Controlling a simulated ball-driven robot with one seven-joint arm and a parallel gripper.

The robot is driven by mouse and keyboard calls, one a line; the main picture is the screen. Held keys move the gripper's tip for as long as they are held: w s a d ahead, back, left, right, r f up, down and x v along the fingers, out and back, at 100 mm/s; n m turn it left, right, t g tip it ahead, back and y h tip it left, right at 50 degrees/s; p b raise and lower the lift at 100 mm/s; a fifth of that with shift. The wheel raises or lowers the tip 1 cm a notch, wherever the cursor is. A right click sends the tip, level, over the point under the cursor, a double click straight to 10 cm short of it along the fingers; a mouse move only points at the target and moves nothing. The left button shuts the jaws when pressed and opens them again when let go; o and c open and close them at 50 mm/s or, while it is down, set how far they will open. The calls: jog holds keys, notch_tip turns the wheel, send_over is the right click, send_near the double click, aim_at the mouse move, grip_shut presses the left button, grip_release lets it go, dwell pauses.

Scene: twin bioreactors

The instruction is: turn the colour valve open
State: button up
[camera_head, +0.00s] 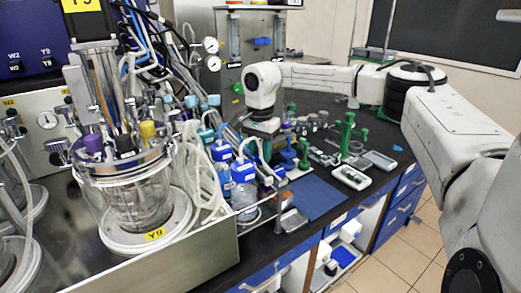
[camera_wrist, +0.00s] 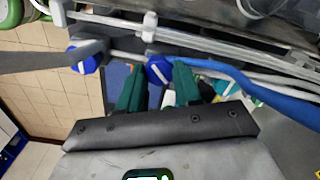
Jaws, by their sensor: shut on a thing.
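In the wrist view, my gripper (camera_wrist: 158,74) has two dark green fingers, one on each side of a blue valve knob (camera_wrist: 158,68). The fingers are shut on this knob, which sits by pale tubing. A second blue knob (camera_wrist: 85,57) is on the same tubing to the left, apart from the fingers. In the head view, my white wrist hangs over the bench beside the bottles, and the fingertips and the held knob are hard to make out. I cannot tell the valve's angle.
Blue-capped bottles (camera_head: 243,182) and a glass bioreactor (camera_head: 138,195) stand at left in the head view. Green stands (camera_head: 347,133) and a white device (camera_head: 351,177) are to the right. A blue mat (camera_head: 313,198) lies bare near the bench's front edge.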

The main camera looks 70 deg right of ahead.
aim_at(261, 156)
jog(key=n, duration=0.4)
jog(key=shift+r+n+p, duration=0.1)
jog(key=shift+n+p, duration=0.2)
jog(key=shift+p, duration=0.05)
jog(key=shift+n, duration=2.2)
jog(key=o, duration=1)
jog(key=shift+o, duration=0.2)
notch_tip(261, 156, up, 11)
jog(key=shift+b, duration=0.45)
jog(key=shift+f, duration=0.25)
